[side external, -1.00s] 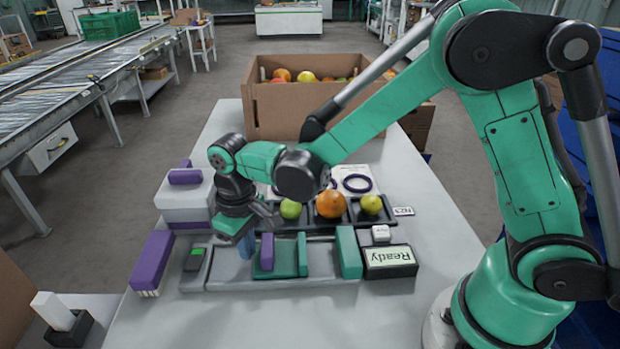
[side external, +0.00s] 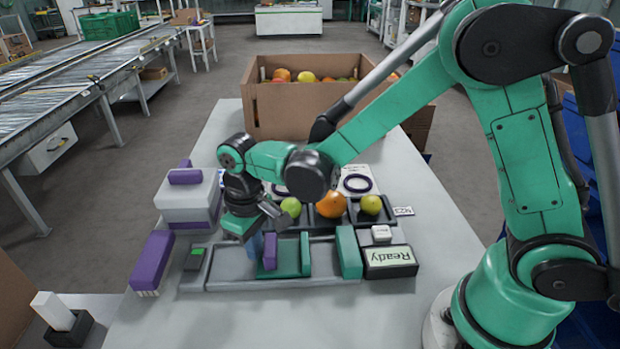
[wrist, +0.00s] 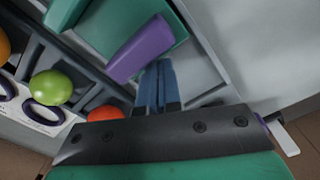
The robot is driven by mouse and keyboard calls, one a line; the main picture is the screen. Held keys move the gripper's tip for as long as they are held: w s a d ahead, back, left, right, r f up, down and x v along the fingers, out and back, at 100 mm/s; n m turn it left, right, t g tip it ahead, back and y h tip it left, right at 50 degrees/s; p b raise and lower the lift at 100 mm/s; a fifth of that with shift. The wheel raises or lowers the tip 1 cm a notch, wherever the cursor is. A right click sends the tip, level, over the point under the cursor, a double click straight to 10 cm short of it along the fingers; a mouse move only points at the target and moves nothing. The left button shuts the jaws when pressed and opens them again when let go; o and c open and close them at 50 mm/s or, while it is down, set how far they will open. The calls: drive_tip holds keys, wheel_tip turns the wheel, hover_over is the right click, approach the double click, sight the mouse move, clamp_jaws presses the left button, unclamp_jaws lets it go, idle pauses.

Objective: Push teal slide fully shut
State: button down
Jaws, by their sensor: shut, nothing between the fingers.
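The teal slide (side external: 289,262) lies in a grey channel tray (side external: 225,283), with a purple upright handle (side external: 270,252) at its left part. A gap of bare tray separates it from the teal end block (side external: 348,252) on the right. My gripper (side external: 256,250) points down, shut and empty, just left of the handle.
A dark tray with a green fruit (side external: 291,207), an orange fruit (side external: 331,204) and another green fruit (side external: 371,204) sits behind the channel. A "Ready" display (side external: 389,262) stands right, a purple block (side external: 152,262) left. The front table is clear.

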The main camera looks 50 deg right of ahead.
sight(273, 244)
drive_tip(key=shift+s+d, duration=0.1)
drive_tip(key=shift+d, duration=0.05)
drive_tip(key=shift+s+d, duration=1.2)
idle(0.6)
drive_tip(key=shift+s+d, duration=0.35)
drive_tip(key=shift+w+a+r, duration=0.1)
drive_tip(key=shift+w+a, duration=0.05)
idle(1.1)
drive_tip(key=shift+r, duration=2.9)
